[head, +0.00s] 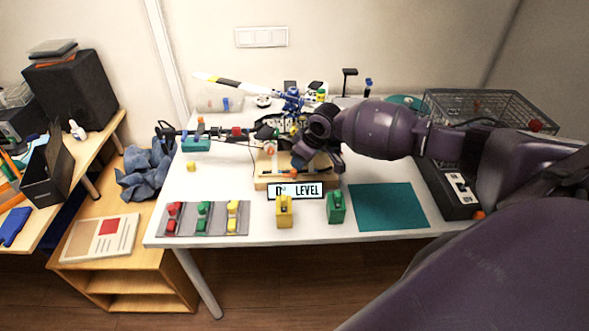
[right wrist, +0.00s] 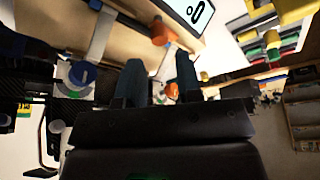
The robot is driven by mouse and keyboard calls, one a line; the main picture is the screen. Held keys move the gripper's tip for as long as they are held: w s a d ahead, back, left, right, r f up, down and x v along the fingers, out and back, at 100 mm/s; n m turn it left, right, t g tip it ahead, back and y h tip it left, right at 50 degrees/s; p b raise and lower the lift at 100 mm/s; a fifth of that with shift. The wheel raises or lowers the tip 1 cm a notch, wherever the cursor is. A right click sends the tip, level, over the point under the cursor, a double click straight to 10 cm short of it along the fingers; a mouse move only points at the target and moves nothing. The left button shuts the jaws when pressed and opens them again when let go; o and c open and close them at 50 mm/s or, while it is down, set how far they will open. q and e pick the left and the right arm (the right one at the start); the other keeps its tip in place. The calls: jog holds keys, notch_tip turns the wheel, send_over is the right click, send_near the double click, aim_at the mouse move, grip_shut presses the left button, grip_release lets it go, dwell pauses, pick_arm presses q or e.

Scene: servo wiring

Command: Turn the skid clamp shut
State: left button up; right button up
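The helicopter model (head: 290,99) stands on a wooden base (head: 262,184) at the middle of the table. In the right wrist view an orange clamp-like piece (right wrist: 160,32) sits on the wooden base at the top, beside a grey bar; I cannot tell whether it is turned open or shut. My right gripper (head: 300,160) is over the base and hides part of it and of the model. In the right wrist view its two dark fingers (right wrist: 161,75) are apart. A small orange piece (right wrist: 172,91) shows between them, untouched as far as I can see. My left gripper is not in view.
A "LEVEL" sign (head: 309,190) stands in front of the base. A yellow block (head: 284,213), a green block (head: 335,208) and a grey tray (head: 188,228) of coloured parts are at the front. A teal mat (head: 390,207) lies clear at right. A wire basket (head: 485,107) stands behind my right arm.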

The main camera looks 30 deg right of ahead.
aim_at(294, 171)
jog(key=shift+b+x, duration=0.3)
jog(key=shift+x, duration=2.3)
jog(key=shift+c, duration=0.2)
